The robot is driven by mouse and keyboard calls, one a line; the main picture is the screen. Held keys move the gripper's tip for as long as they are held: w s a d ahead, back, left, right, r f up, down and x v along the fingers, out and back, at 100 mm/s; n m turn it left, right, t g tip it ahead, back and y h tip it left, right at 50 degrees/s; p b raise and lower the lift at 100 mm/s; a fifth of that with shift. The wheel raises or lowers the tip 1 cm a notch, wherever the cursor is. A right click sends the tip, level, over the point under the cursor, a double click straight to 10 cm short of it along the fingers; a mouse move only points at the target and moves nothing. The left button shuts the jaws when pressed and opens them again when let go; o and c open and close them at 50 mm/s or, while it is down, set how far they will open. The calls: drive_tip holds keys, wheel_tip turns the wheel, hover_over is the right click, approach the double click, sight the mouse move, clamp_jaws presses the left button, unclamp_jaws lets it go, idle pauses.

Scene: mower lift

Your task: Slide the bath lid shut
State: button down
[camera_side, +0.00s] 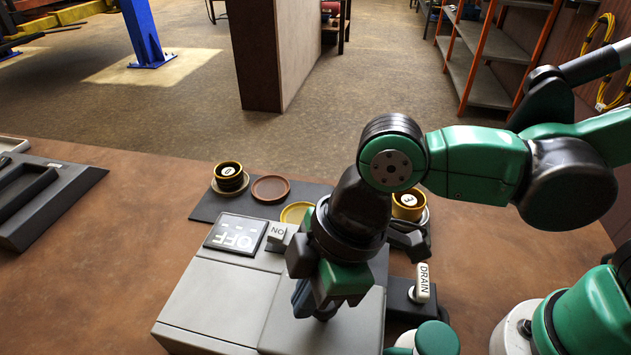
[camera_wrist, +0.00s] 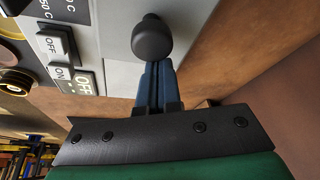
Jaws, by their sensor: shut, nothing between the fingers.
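The bath (camera_side: 210,305) is a grey box on the brown bench in the side view. Its pale grey top, which I take as the lid (camera_wrist: 115,25), carries a dark round knob (camera_wrist: 152,38) in the wrist view. My gripper (camera_side: 320,305) is over the right part of the bath top in the side view, pointing down. In the wrist view my gripper (camera_wrist: 155,68) has its blue fingers together and empty, their tips right beside the knob. I cannot tell whether they touch it. My gripper hides the knob in the side view, and how far the lid is open is unclear.
An OFF display (camera_side: 236,234) and an ON switch (camera_side: 277,233) sit at the bath's back edge. A DRAIN lever (camera_side: 422,285) stands on its right. A dark mat (camera_side: 205,207) with cups and dishes lies behind. The bench left of the bath (camera_side: 120,260) is clear.

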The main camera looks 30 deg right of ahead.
sight(272, 329)
drive_tip(key=a, duration=0.2)
drive_tip(key=w+a, duration=0.1)
drive_tip(key=shift+w+a+r, duration=0.1)
drive_tip(key=shift+a+r, duration=0.15)
drive_tip(key=shift+a, duration=0.1)
drive_tip(key=v, duration=1)
drive_tip(key=w+d+f+m+t, duration=0.1)
drive_tip(key=d+m, duration=0.1)
drive_tip(key=d, duration=0.1)
drive_tip(key=w+d+m+t, duration=0.1)
drive_tip(key=w+d+m, duration=0.1)
drive_tip(key=d, duration=0.1)
drive_tip(key=w+d+f+m+t, duration=0.1)
drive_tip(key=w+d+m, duration=0.1)
drive_tip(key=d, duration=0.1)
drive_tip(key=shift+w+d+f+h, duration=0.1)
drive_tip(key=shift+d+f+h, duration=0.2)
drive_tip(key=shift+d, duration=0.1)
drive_tip(key=w+d+f+m+t+h, duration=0.1)
drive_tip(key=d+f+m+t+h, duration=0.1)
drive_tip(key=d+m, duration=0.6)
drive_tip(key=d+f+h, duration=0.1)
drive_tip(key=d+f, duration=0.1)
drive_tip(key=d, duration=0.3)
drive_tip(key=shift+t, duration=0.4)
drive_tip(key=shift+d, duration=0.1)
